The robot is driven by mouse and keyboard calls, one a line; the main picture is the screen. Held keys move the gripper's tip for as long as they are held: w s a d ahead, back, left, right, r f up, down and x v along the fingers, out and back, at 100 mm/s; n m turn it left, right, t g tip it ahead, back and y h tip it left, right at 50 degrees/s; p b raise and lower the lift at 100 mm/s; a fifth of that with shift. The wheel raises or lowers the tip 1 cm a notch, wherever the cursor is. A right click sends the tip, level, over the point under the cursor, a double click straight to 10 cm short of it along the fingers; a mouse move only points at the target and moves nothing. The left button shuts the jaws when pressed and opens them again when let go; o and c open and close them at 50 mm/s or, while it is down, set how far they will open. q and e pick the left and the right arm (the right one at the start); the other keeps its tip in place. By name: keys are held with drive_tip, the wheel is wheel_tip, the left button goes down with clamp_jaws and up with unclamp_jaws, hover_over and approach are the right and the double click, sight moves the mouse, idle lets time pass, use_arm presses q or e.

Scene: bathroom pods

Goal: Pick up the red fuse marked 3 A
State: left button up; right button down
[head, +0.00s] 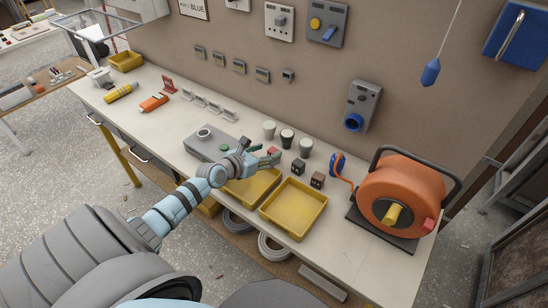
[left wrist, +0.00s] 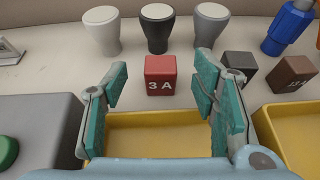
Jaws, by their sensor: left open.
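The red fuse (left wrist: 160,75) is a small block marked 3 A, standing on the bench and facing me in the left wrist view. In the head view only part of the red fuse (head: 273,152) shows beside my fingers. My left gripper (left wrist: 160,88) is open, with teal-padded fingers to the left and right of the fuse in the picture. The fuse looks slightly beyond the fingers; no contact shows. In the head view my left gripper (head: 265,158) reaches over the bench near the fuse. My right gripper is not in view.
A black fuse (head: 298,166) and a brown fuse (head: 317,180) stand right of the red one. Three cups, including a black one (left wrist: 157,30), stand behind. Yellow trays (head: 294,205) lie in front. A grey box (head: 206,143) is left; an orange cable reel (head: 400,195) is right.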

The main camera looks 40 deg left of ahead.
sight(274, 150)
use_arm(q)
drive_tip(key=b+x, duration=0.1)
drive_tip(key=x, duration=0.2)
drive_tip(key=shift+w+f, duration=0.1)
drive_tip(key=shift+f, duration=0.15)
drive_tip(key=shift+w, duration=0.2)
drive_tip(key=shift+r, duration=0.15)
drive_tip(key=shift+c, duration=0.4)
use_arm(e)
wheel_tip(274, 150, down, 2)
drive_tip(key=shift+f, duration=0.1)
use_arm(q)
drive_tip(key=c, duration=1)
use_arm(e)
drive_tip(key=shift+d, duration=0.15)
use_arm(q)
drive_tip(key=shift+o, duration=0.2)
